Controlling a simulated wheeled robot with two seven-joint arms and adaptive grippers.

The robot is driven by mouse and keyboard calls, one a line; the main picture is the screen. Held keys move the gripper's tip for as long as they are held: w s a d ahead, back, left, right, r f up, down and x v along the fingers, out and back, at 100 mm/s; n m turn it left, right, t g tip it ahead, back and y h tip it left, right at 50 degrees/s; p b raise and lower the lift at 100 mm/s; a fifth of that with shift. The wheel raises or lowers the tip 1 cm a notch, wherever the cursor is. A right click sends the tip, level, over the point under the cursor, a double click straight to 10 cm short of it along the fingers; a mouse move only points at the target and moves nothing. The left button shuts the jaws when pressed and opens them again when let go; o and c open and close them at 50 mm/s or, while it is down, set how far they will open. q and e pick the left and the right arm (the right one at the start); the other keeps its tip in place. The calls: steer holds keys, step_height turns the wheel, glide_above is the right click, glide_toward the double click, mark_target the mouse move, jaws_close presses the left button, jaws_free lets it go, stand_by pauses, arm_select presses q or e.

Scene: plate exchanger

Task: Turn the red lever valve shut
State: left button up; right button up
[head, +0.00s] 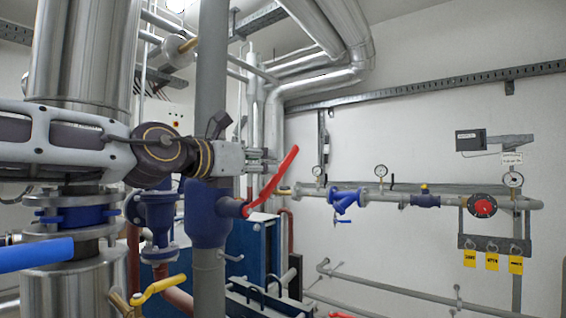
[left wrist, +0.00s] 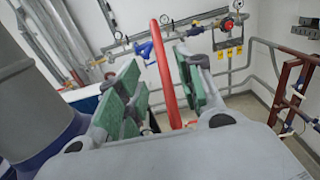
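The red lever (head: 272,182) slants up and to the right from a blue valve body (head: 208,215) on a grey vertical pipe. My left gripper (head: 264,160) reaches in from the left, just left of the lever's upper part. In the left wrist view the red lever (left wrist: 166,75) shows between the two green-padded fingers of the left gripper (left wrist: 160,88). The fingers are spread, with a gap on each side of the lever, the smaller on the right. I cannot tell how deep between the pads the lever lies. My right gripper is not in view.
The grey vertical pipe (head: 211,80) stands close beside my left gripper. A yellow lever (head: 160,288) and a blue handle (head: 36,254) lie lower left. On the back wall are gauges, a red round valve (head: 483,206) and yellow tags (head: 492,262). Space right of the red lever looks clear.

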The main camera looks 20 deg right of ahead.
mark_target(282, 163)
arm_select(q)
steer(key=p+x, duration=0.1)
steer(key=x, duration=0.7)
steer(key=shift+d, duration=0.1)
steer(key=shift+w+d+p, duration=0.25)
steer(key=shift+p, duration=0.05)
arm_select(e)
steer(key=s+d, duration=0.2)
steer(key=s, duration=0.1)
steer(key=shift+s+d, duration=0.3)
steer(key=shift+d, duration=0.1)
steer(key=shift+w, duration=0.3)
